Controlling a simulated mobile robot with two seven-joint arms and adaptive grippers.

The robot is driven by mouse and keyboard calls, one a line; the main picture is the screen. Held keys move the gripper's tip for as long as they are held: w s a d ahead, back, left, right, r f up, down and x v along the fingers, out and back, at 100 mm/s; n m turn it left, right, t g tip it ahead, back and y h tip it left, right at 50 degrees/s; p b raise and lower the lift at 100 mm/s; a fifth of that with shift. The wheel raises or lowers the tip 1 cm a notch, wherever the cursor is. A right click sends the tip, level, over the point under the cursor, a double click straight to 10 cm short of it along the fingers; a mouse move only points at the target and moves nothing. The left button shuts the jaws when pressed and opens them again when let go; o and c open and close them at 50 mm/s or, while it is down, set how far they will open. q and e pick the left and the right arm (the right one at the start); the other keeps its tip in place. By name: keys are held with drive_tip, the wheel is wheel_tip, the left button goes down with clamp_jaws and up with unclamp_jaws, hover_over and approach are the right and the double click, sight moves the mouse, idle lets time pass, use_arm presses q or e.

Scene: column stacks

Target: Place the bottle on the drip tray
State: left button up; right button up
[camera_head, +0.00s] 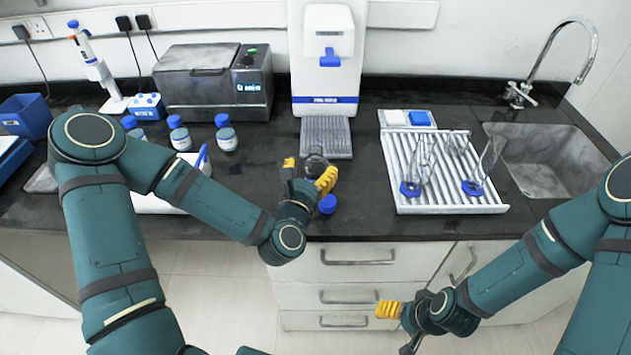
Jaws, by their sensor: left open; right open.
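The grey ribbed drip tray (326,140) lies on the dark counter under the white dispenser. A small dark, clear-looking vessel (316,164), which seems to be the bottle, is at the tray's front edge. My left gripper (310,172) is open, with its yellow fingertips on either side of this vessel. The gripper hides its lower part, and I cannot tell whether it rests on the tray or on the counter. A blue cap (327,204) is on the counter just in front of the gripper. My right gripper (388,310) is open and empty, low in front of the drawers.
The white dispenser (328,70) stands behind the tray. A white drying rack (440,200) with glassware is at the right, beside the sink (540,165). Several blue-capped bottles (226,137) and a grey instrument (213,85) stand at the left.

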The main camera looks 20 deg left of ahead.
sight(317, 148)
use_arm(q)
drive_tip(key=shift+w, duration=0.95)
drive_tip(key=w, duration=0.5)
drive_tip(key=shift+a+r+b, duration=0.15)
drive_tip(key=shift+a+b, duration=0.1)
drive_tip(key=shift+b, duration=0.05)
